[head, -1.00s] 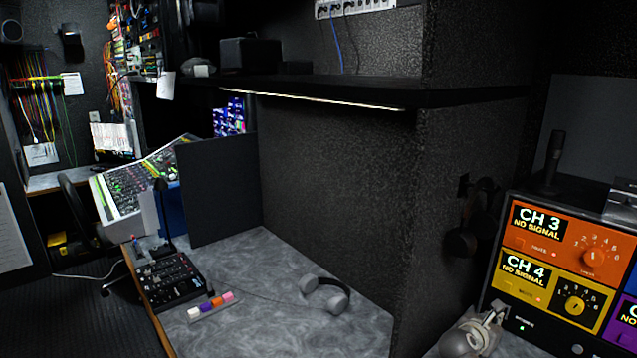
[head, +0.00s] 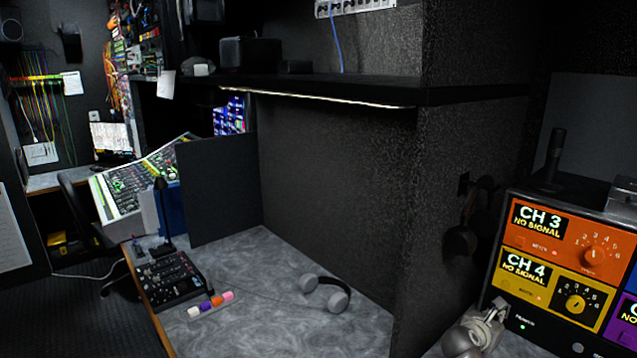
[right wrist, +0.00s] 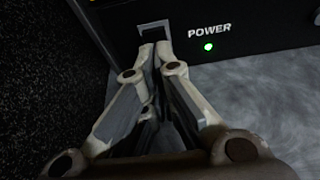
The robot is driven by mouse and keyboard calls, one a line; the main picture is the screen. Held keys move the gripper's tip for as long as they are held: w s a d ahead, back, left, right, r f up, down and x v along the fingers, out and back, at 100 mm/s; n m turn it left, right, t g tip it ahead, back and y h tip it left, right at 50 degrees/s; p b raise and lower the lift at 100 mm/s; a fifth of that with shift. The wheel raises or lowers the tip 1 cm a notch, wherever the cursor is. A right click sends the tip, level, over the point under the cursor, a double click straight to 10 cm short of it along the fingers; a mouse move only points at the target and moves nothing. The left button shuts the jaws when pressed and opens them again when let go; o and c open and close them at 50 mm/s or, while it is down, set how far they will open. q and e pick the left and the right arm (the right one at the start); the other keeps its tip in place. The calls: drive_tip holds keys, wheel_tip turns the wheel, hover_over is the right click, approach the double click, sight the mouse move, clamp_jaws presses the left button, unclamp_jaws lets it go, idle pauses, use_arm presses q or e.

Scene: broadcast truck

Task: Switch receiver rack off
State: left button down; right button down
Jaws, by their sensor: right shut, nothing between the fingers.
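The receiver rack (head: 506,316) stands at the right in the head view, with an orange CH 3 panel (head: 553,240) and a yellow CH 4 panel (head: 547,284), both reading NO SIGNAL. Its green power light (right wrist: 208,46) is lit below the POWER label in the right wrist view. Left of the label is a grey-framed power switch (right wrist: 153,27), its lower part hidden by my fingertips. My right gripper (right wrist: 155,47) is shut and empty, its tips right at the switch; I cannot tell whether they touch it. It shows in the head view (head: 495,309) at the rack's lower left. My left gripper is out of view.
A dark partition (head: 440,215) rises just left of the rack, with headphones hanging on it (head: 465,230). A microphone (head: 555,155) stands on the rack.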

drive_tip(key=shift+b+x, duration=0.3)
drive_tip(key=shift+x, duration=0.55)
drive_tip(key=shift+w+d, duration=0.1)
idle(0.4)
drive_tip(key=shift+r, duration=0.15)
drive_tip(key=shift+s+a+r+p, duration=0.25)
drive_tip(key=shift+a+p, duration=0.15)
drive_tip(key=shift+p, duration=0.5)
drive_tip(key=p+v, duration=0.5)
drive_tip(key=shift+s+a+p, duration=0.2)
drive_tip(key=shift+s+p, duration=0.05)
drive_tip(key=shift+p, duration=0.1)
drive_tip(key=shift+s+a, duration=0.15)
drive_tip(key=shift+f, duration=0.1)
drive_tip(key=shift+f, duration=0.1)
